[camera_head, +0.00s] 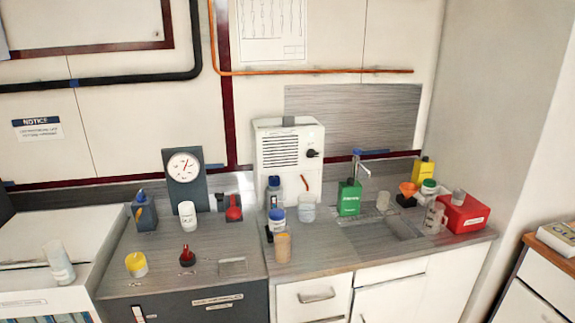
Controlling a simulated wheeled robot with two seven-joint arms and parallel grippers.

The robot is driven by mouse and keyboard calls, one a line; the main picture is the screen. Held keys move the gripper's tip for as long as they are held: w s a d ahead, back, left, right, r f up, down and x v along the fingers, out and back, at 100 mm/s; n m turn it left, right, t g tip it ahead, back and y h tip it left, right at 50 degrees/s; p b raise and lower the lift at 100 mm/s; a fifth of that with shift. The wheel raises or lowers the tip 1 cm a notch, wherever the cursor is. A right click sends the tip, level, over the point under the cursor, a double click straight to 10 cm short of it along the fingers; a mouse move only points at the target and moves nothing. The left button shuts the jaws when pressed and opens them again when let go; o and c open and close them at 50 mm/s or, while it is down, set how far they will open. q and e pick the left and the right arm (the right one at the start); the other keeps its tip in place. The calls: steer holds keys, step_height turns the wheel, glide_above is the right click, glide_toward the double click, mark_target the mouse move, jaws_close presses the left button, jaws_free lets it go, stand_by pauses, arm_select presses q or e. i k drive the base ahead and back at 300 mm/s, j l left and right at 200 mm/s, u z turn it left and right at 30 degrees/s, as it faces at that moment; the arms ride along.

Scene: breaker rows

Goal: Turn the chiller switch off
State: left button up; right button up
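A white vented unit (280,180) stands at the back of the counter; it may be the chiller, but I cannot read a name on it. A black knob (312,153) is on its upper right front, and a slanted orange-red lever or stick (304,183) shows at its lower right. A red-handled switch (187,257) stands on the dark cabinet's top. A second red-handled device (233,210) sits behind it, by the backsplash. Their labels are too small to read, so I cannot tell which is the chiller switch. Neither of my grippers is in view.
A gauge (184,168) stands left of the unit. Bottles and jars (277,221) crowd its front. A green container (349,198), a sink (390,228) and a red box (464,213) are to the right. A yellow-lidded jar (137,264) sits front left.

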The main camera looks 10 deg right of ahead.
mark_target(311, 153)
steer(key=i+l, duration=0.15)
steer(key=l, duration=0.2)
steer(key=i+l, duration=0.1)
steer(key=l, duration=0.25)
steer(key=i+l, duration=0.15)
steer(key=l, duration=0.2)
steer(key=i+l, duration=0.1)
steer(key=l, duration=0.25)
